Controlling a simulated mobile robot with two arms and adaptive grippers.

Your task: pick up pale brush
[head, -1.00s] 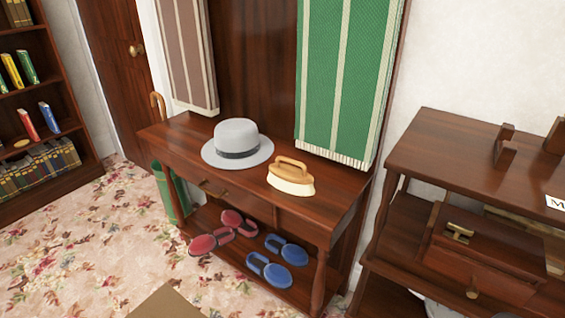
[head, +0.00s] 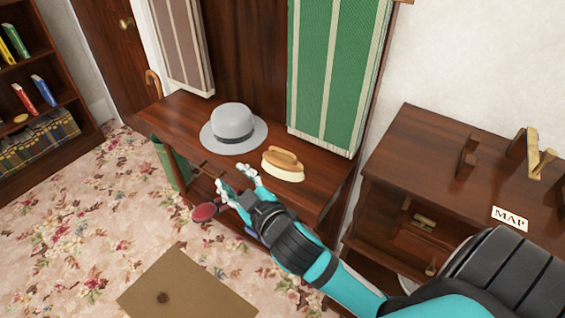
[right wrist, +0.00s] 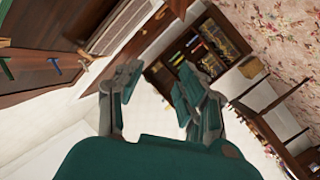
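The pale brush (head: 284,173), with a tan wooden handle and cream bristles, lies on the dark wooden hall table (head: 184,116), right of the grey hat. My right gripper (head: 236,178) is in front of the table's front edge, left of and nearer than the brush, and not touching it. Its fingers are spread and empty. The right wrist view shows the open right gripper (right wrist: 160,84) with nothing between its fingers; I cannot make out the brush there. My left gripper is not in view.
A grey hat (head: 234,124) sits close left of the brush. Green cloth (head: 338,70) hangs behind it. A wooden cabinet (head: 420,150) with a MAP card (head: 510,218) stands at right. My arm hides most of the slippers. A brown board (head: 190,285) lies at the front.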

